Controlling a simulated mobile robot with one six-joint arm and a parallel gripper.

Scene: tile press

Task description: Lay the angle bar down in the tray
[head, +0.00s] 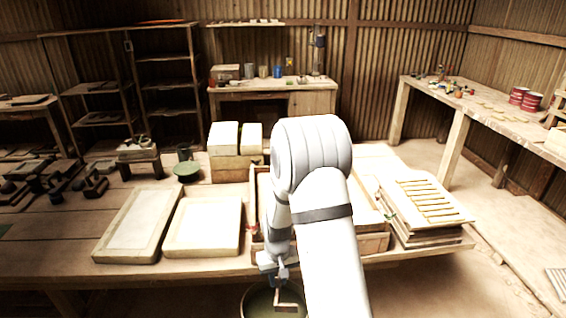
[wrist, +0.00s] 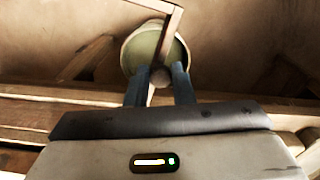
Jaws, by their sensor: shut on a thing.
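My gripper (head: 277,272) hangs in front of the table's front edge, low in the head view. It is shut on the angle bar (head: 286,307), a thin light-brown L-shaped piece. In the wrist view the bar (wrist: 171,28) extends beyond my two blue-grey fingers (wrist: 160,70), with a round knob between them. A shallow wooden tray-like frame (head: 373,244) lies on the table behind my arm, which hides most of it. Two pale filled frames (head: 101,250) (head: 203,256) lie to its left. I cannot tell which is the task's tray.
A round greenish bucket (head: 252,306) stands below my gripper; its rim also shows in the wrist view (wrist: 129,55). A stack of boards with strips (head: 427,204) lies at the table's right. White blocks (head: 224,137) and a green bowl (head: 186,169) stand behind.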

